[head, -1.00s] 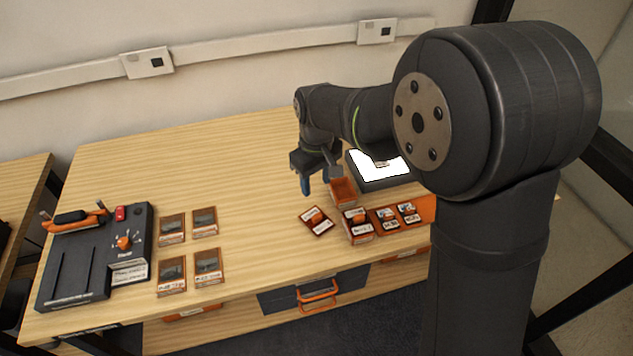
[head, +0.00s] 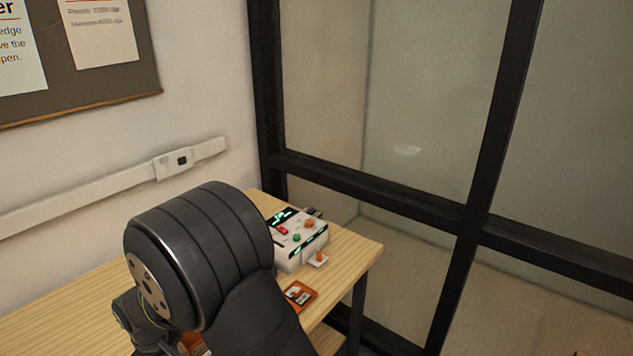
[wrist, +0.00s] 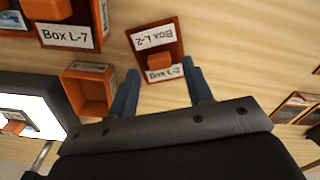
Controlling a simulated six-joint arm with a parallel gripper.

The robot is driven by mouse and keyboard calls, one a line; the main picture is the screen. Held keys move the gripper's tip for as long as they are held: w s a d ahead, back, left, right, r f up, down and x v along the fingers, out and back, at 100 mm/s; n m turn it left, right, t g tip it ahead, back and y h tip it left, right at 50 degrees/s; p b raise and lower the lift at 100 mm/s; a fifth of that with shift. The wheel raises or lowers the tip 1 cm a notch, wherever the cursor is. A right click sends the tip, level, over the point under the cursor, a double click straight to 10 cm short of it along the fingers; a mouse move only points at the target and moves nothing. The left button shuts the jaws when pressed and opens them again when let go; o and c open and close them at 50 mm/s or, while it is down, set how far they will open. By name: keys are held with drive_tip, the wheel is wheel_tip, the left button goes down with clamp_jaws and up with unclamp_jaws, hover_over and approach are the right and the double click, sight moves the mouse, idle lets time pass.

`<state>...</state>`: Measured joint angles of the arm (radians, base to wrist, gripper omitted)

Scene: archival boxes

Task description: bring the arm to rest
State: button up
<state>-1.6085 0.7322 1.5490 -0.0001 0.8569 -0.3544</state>
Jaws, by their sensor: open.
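My gripper (wrist: 158,92) shows in the wrist view with its two blue fingers spread apart and nothing between them. Beyond the fingertips a box (wrist: 155,48) labelled "Box L-" lies on the wooden table, apart from the fingers; the last digit is hard to read. In the head view my arm's large dark joint fills the lower left, and the gripper itself is out of that picture.
In the wrist view, an open orange box (wrist: 88,92) and the Box L-7 box (wrist: 66,34) are at left, near a bright light panel (wrist: 30,112). The head view shows a white device (head: 298,240), an orange tray (head: 300,295) and a black-framed glass partition (head: 365,180).

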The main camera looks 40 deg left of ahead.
drive_tip(key=shift+r, duration=1.05)
drive_tip(key=shift+f, duration=0.15)
